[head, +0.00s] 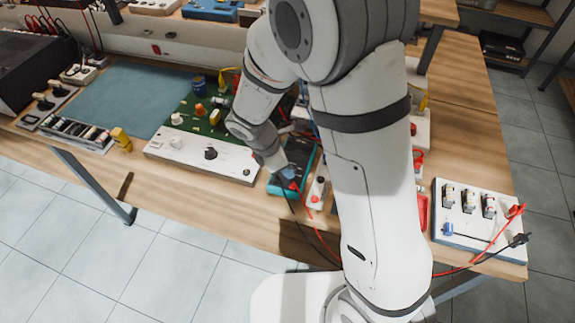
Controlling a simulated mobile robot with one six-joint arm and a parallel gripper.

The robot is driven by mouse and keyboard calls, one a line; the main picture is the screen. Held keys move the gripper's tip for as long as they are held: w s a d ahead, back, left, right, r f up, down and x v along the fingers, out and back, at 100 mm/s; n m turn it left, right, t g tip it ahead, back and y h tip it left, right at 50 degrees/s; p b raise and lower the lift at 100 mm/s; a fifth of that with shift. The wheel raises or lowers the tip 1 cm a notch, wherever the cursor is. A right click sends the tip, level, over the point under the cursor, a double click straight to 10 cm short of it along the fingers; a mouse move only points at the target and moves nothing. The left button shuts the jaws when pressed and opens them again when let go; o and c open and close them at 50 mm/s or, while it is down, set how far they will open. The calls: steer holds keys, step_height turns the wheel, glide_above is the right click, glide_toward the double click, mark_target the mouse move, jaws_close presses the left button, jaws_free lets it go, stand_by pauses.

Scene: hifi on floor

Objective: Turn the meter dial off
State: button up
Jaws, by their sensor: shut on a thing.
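The meter (276,188), a teal-edged dark handheld unit, lies on the wooden workbench near its front edge, just left of my upright arm. My gripper (287,176) points down onto the lower half of the meter, shut on the dial. The dial is hidden by the gripper, so its setting cannot be read. A black lead and a red lead run from the meter's front end over the bench edge.
A green circuit board (200,115) with a white front panel (205,160) sits close left of the meter. A small white switch box (317,192) stands close right. A white panel with sockets (480,215) and leads lies farther right. A blue-grey mat (130,95) is bare.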

stand_by(0.4)
steer(key=o, duration=1)
steer(key=shift+a+r, duration=0.15)
steer(key=shift+r, duration=0.15)
steer(key=v, duration=0.7)
steer(key=shift+r, duration=0.1)
